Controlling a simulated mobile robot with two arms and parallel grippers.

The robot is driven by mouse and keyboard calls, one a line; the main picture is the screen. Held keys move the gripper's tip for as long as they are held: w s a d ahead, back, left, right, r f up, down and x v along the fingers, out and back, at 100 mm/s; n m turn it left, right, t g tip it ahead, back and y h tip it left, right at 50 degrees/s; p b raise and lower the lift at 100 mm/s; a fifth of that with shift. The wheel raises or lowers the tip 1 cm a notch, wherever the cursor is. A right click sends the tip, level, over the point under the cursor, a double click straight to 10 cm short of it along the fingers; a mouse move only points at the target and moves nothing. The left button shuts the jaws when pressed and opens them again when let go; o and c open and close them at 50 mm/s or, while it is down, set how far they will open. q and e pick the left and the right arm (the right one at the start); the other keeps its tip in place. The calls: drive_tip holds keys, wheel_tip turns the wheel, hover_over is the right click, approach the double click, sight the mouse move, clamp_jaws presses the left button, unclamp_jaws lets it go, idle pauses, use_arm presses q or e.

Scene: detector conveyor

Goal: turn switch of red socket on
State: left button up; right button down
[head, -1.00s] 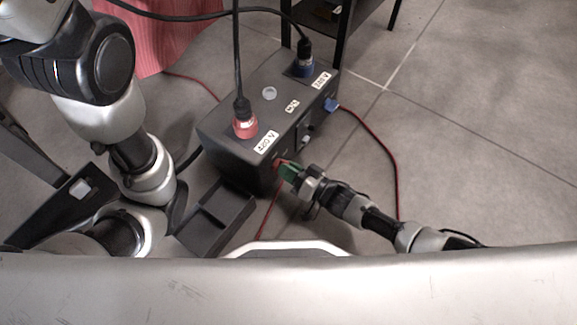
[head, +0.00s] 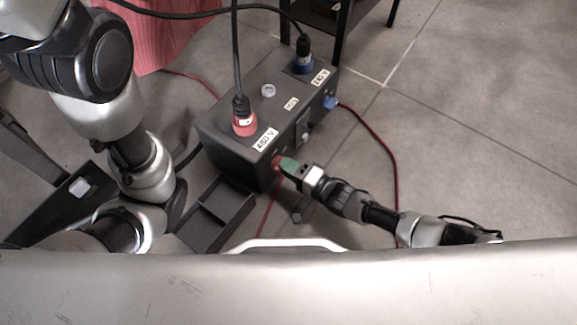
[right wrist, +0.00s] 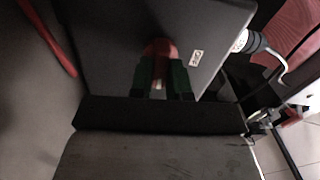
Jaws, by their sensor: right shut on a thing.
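The dark box (head: 226,160) stands on the floor, with a red socket (head: 244,124) on top at its near end, marked 480 V, and a black plug in it. A red part (head: 275,161) sits on the box's side below that label. My right gripper (head: 282,163), with green fingertips, is at this red part. In the right wrist view the green fingers (right wrist: 161,80) are shut on the red part (right wrist: 160,49), one on each side; its exact shape is partly hidden. My left arm is at the left, and its fingertips cannot be made out.
A blue socket (head: 303,64) with a plug is at the box's far end. A blue connector (head: 330,103) with a red cable (head: 385,150) leaves the side. A dark tray (head: 215,214) lies in front.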

drive_tip(key=shift+s+f+m, duration=0.1)
drive_tip(key=shift+m, duration=0.5)
drive_tip(key=c, duration=1.1)
unclamp_jaws()
drive_tip(key=shift+d, duration=0.15)
drive_tip(key=p+v, duration=0.4)
drive_tip(key=v, duration=0.6)
drive_tip(key=shift+s+d+p, duration=0.2)
drive_tip(key=shift+d+p, duration=0.05)
drive_tip(key=shift+p, duration=0.1)
drive_tip(key=shift+d, duration=0.1)
